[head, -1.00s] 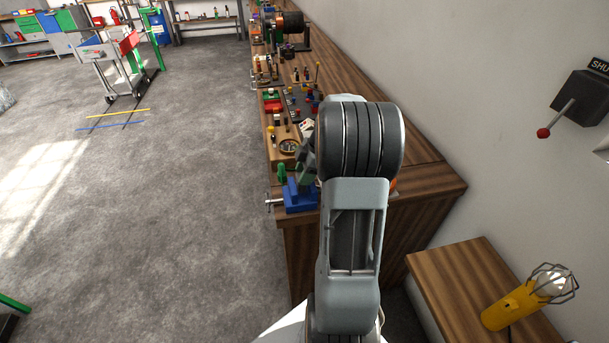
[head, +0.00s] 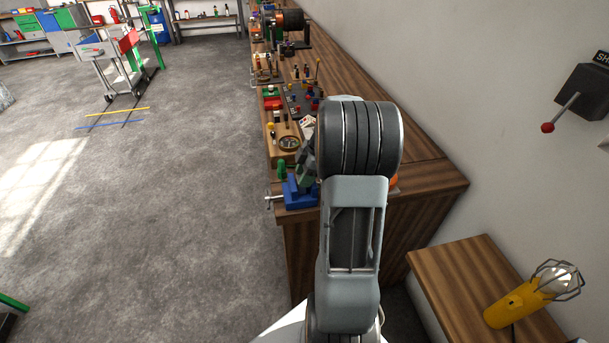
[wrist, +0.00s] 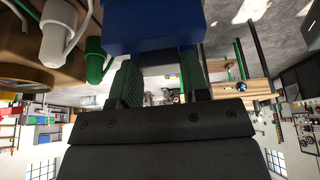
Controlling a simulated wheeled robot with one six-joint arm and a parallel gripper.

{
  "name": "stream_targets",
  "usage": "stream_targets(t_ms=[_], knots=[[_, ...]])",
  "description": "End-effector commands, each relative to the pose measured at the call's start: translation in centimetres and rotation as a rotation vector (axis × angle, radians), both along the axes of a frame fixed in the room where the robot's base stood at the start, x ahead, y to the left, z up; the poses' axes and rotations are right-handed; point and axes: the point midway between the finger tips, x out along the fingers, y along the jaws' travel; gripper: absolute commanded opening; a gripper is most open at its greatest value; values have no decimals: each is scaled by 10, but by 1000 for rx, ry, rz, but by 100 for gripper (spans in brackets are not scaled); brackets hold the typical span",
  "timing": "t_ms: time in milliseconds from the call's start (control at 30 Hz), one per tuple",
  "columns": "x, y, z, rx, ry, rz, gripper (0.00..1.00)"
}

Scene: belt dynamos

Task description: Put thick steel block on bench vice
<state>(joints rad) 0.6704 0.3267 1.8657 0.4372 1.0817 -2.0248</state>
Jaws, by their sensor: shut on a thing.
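The bench vice (head: 298,192) is blue and stands at the near left corner of the long bench, its handle sticking out to the left. In the wrist view, which is upside down, the blue vice (wrist: 150,22) fills the top, right at the fingertips. My gripper (wrist: 158,75) is at the vice, with a dark green finger on the left and a partly shadowed one on the right. A light grey piece between them seems to be the thick steel block (wrist: 160,61). Most of it is hidden, and I cannot tell whether it touches the vice. My arm hides the gripper's right side in the head view.
A green-handled item (head: 282,169) stands beside the vice. A yellow caged lamp (head: 520,305) is on a side table. The floor at left is open.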

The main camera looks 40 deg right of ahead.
Motion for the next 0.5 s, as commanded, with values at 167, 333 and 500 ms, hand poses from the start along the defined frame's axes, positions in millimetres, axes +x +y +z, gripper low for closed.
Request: stream_targets(t_ms=[167,333,500], knots=[[0,0,1,0,0,0,57],[0,0,1,0,0,0,68],[0,0,1,0,0,0,68]])
